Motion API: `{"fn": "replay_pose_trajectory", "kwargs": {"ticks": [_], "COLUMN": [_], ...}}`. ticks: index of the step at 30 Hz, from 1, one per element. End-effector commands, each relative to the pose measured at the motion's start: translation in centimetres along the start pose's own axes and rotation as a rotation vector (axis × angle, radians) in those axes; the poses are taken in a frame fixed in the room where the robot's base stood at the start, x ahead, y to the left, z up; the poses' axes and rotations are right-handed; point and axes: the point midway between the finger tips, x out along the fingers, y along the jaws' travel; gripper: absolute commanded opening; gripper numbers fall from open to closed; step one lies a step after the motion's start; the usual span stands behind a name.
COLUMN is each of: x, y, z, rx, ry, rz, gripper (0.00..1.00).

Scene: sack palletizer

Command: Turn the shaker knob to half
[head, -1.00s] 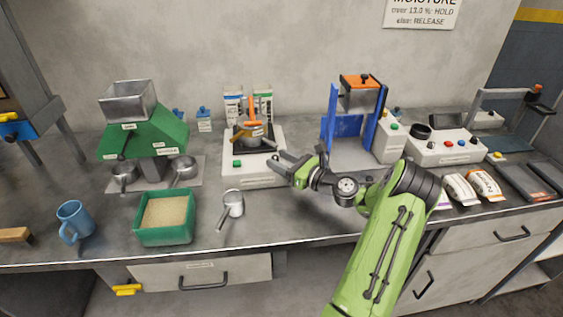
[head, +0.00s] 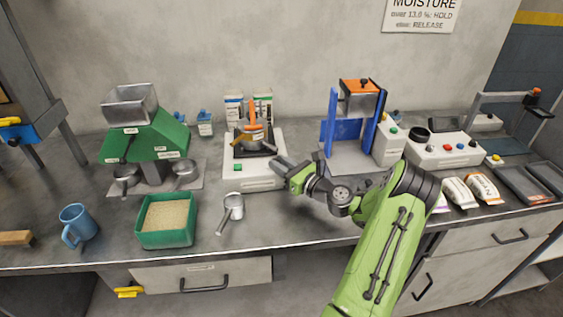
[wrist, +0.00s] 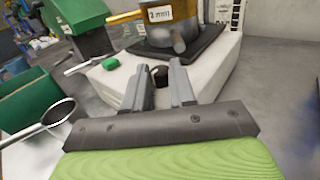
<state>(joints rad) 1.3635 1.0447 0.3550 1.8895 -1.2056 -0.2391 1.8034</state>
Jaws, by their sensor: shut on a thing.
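The shaker (head: 262,166) is a white box with a green button (head: 238,168) on its front, standing mid-bench in the head view. A sieve stack (head: 250,138) sits on its dark top plate. My gripper (head: 279,170) is at the right end of the shaker's front face. In the wrist view the dark shaker knob (wrist: 160,76) shows between the two grey fingers, and my gripper (wrist: 160,80) is shut on it. The fingers hide most of the knob, so I cannot read its setting. In the head view the knob is hidden behind the gripper.
A metal scoop (head: 233,206) and a green bin of grain (head: 141,238) are in front, to the left. A green divider with a hopper (head: 129,104) stands further left. A blue-framed press (head: 328,134) is close on the right. The bench in front of my gripper is clear.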

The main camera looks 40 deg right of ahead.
Motion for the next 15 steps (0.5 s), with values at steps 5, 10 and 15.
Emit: {"fn": "replay_pose_trajectory", "kwargs": {"ticks": [5,10,15], "x": [0.1,0.2,0.4], "y": [0.5,1.0,1.4], "z": [0.4,0.1,-0.2], "rx": [0.003,0.003,-0.002], "ry": [-0.001,-0.002,-0.005], "rz": [-0.134,-0.29,-0.449], "gripper": [0.0,0.0,0.0]}}
